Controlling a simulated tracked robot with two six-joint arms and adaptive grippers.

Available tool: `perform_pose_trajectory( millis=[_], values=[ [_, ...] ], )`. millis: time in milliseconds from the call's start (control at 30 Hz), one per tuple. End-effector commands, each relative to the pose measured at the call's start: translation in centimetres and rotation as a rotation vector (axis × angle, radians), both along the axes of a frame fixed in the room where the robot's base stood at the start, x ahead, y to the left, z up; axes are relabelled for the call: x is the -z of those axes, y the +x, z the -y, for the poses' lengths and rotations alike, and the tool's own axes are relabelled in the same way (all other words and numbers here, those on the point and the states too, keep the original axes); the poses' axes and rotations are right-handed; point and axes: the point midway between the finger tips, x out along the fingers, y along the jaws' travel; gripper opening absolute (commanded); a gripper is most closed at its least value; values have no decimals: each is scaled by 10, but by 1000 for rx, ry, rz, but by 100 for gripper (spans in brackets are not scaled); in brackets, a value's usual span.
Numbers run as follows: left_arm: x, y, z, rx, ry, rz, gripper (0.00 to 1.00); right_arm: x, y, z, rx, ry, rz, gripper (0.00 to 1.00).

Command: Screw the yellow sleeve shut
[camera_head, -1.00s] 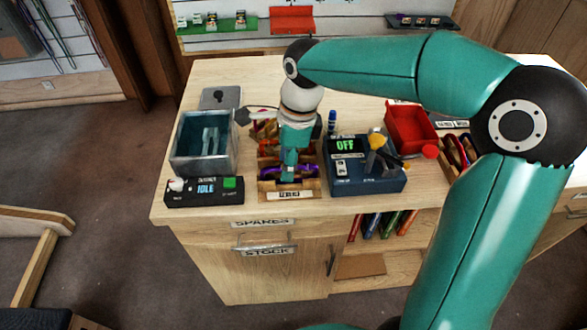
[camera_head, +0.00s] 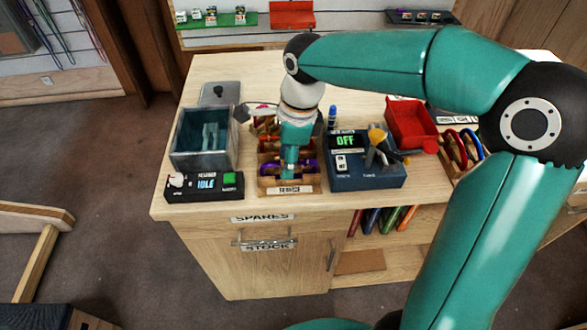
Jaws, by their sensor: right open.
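My right gripper (camera_head: 289,172) points down over the wooden tray (camera_head: 290,190), at the front of the workbench. The tray holds orange-brown pieces and a purple piece (camera_head: 304,168) beside the fingertips. The jaws are open, but the fingertips are small and partly lost against the tray. I cannot pick out a yellow sleeve in the tray; my gripper and wrist cover part of it. A yellow-orange knob-like part (camera_head: 376,135) shows on the dark blue device (camera_head: 366,180) to the right, whose display reads OFF. My left gripper is not in view.
A red bin (camera_head: 411,123) and a rack of coloured loops (camera_head: 462,148) are at right. My right arm spans above the bench's right side.

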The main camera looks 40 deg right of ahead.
Motion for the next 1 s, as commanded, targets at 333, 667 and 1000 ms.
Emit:
perform_pose_trajectory(
  millis=[333,667,1000],
  values=[
    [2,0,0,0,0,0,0,0,-5,-3,-1,0,0,46],
    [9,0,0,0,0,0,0,9,-5,-3,-1,0,-2,46],
    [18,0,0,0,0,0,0,22,-5,-3,0,0,-2,46]
  ],
)
